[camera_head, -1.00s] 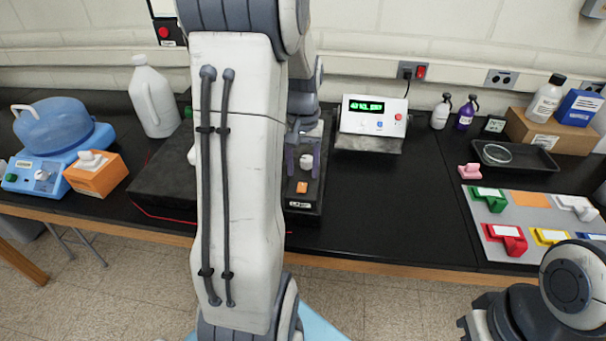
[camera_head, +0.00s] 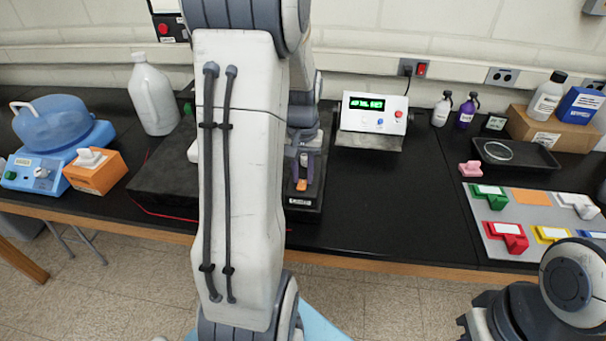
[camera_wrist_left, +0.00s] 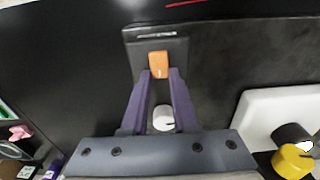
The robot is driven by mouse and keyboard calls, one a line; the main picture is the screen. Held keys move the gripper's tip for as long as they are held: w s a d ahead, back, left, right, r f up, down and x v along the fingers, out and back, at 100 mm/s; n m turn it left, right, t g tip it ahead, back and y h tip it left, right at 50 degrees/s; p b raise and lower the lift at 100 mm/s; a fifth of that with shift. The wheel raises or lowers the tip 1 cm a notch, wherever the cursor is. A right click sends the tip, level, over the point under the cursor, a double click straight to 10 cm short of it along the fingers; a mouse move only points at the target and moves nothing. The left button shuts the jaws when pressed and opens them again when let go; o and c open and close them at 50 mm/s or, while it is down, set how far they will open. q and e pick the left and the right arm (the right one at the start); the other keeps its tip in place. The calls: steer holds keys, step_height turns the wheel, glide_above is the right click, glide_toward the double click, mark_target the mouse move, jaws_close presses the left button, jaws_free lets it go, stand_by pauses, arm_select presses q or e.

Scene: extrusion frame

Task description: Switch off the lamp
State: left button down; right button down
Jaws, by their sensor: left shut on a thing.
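A small orange rocker-like piece (camera_head: 301,185) sits on a black base (camera_head: 304,203) with a white label on its front edge; I take this base to be the lamp's. In the left wrist view the orange piece (camera_wrist_left: 158,62) lies between my fingertips, on the black base (camera_wrist_left: 180,52). My left gripper (camera_head: 302,172) points down at the base and is shut on the orange piece. A white round knob (camera_wrist_left: 163,117) shows between the fingers, apart from them. The lamp's head is not visible; my left arm hides much behind it. My right gripper is out of view.
A grey box with a green display (camera_head: 367,104) stands right of the base. A dark slab (camera_head: 165,178) and white jug (camera_head: 152,100) are to the left. Further right are a black tray (camera_head: 535,163) and a grey mat (camera_head: 525,215) with coloured pieces. The bench between is clear.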

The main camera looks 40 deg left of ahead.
arm_select(q)
steer(key=shift+s+d+f+t+y+b, duration=0.15)
steer(key=shift+t+y+b, duration=0.25)
steer(key=shift+t+b, duration=0.45)
steer(key=shift+s+r+t+y+b, duration=0.1)
steer(key=shift+r+t+y+b, duration=0.2)
steer(key=shift+b, duration=0.3)
steer(key=c, duration=0.7)
jaws_free()
steer(key=v, duration=1)
steer(key=shift+r, duration=0.25)
